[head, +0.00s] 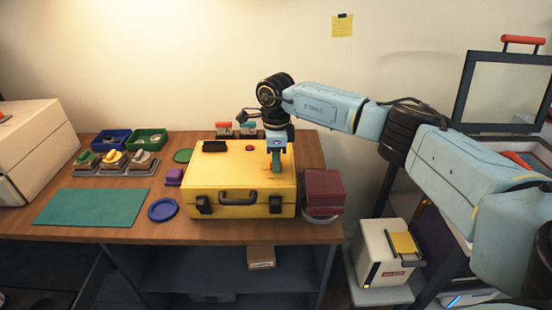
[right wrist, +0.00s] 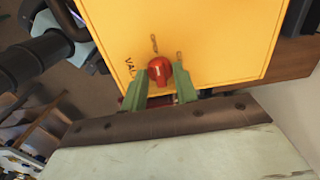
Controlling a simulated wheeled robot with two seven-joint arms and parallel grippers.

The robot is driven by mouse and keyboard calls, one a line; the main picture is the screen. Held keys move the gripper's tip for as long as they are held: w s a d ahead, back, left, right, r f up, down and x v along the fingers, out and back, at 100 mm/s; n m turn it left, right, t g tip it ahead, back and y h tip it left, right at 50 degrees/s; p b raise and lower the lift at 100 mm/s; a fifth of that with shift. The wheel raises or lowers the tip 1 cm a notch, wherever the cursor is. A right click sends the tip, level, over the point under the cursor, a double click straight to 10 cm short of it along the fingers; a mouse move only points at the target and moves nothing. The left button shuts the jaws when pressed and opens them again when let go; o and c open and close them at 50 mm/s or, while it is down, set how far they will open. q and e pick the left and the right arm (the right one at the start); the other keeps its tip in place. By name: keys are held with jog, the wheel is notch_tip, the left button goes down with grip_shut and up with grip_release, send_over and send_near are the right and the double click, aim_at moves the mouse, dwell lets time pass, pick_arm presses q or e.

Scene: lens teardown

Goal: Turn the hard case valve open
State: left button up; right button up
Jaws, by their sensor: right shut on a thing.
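The yellow hard case (head: 235,185) lies closed on the wooden table, its two dark latches facing front. In the right wrist view its yellow lid (right wrist: 200,30) carries the valve, a round red knob (right wrist: 160,70) with a light line on it. Partly covered "VAL" lettering and two small marks show beside the knob. My right gripper (head: 276,168) points down onto the right part of the lid. Its green fingers (right wrist: 160,80) are shut on the valve knob, one on each side. In the head view the gripper hides the knob. My left gripper is not in view.
A dark red box (head: 323,187) stands close to the right of the case. A teal mat (head: 92,207) and blue (head: 108,140) and green (head: 147,140) bins are farther left.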

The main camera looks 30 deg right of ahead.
jog(key=o, duration=1)
notch_tip(320, 180, up, 14)
jog(key=shift+f, duration=0.25)
